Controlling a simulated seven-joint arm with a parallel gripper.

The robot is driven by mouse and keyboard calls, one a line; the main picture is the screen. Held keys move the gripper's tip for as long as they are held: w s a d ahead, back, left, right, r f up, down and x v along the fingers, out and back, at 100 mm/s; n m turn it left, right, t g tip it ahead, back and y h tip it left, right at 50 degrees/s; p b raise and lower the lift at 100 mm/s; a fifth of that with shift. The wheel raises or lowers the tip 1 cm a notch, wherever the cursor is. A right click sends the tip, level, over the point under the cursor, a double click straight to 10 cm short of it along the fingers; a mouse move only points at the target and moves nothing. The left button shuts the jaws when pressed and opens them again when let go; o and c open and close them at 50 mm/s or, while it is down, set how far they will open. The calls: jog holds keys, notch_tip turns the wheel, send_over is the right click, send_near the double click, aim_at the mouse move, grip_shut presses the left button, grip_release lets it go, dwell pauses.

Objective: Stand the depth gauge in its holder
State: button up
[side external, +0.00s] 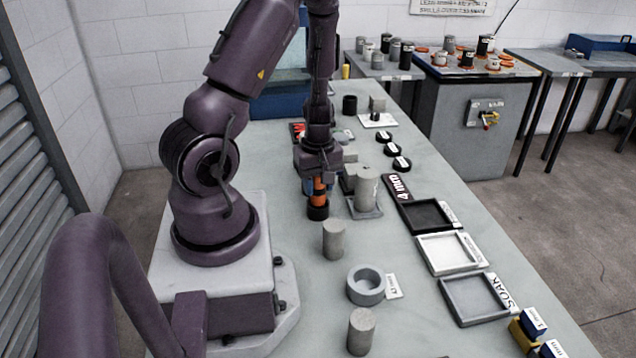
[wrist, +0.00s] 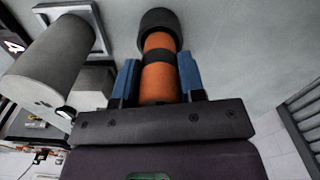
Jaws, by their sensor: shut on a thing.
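The depth gauge appears to be the orange cylinder with black bands and a wide black end (side external: 318,208). My gripper (side external: 318,186) is shut on it, and its black end points down, close above or at the table; I cannot tell whether it touches. In the wrist view the orange body (wrist: 160,82) sits between the blue fingers of my gripper (wrist: 158,78), with the black end (wrist: 159,22) beyond them. I cannot tell for sure which thing is the holder; a thick grey ring (side external: 353,286) with a small label lies open and empty on the table nearer the camera.
A large grey cylinder (side external: 367,185) in a square frame (side external: 365,212) stands close to the right of my gripper. Grey cylinders (side external: 334,240) (side external: 361,333) stand nearer the camera. Black (side external: 425,230), white (side external: 450,271) and grey (side external: 478,318) trays line the right edge. Several black discs (side external: 394,150) lie farther back.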

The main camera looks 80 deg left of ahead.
jog(key=shift+f, duration=0.1)
jog(key=o, duration=0.9)
notch_tip(320, 180, up, 12)
jog(key=shift+f, duration=0.1)
jog(key=shift+w+d+r, duration=0.15)
jog(key=shift+d+r, duration=0.05)
jog(key=shift+r, duration=0.1)
jog(key=d+r+m+t, duration=0.2)
jog(key=d+r+m, duration=0.3)
jog(key=d+m, duration=0.1)
jog(key=d+r+m+t, duration=0.1)
jog(key=d+r+m, duration=0.5)
jog(key=d+m, duration=0.1)
jog(key=d+r+m+t, duration=0.2)
jog(key=d+r+m, duration=0.3)
jog(key=d+m, duration=0.2)
jog(key=shift+w+d+r+t, duration=0.1)
jog(key=shift+d+r+t, duration=0.05)
jog(key=shift+d, duration=0.3)
jog(key=shift+w+d+r+t, duration=0.1)
jog(key=shift+d+t, duration=0.05)
jog(key=shift+d, duration=0.25)
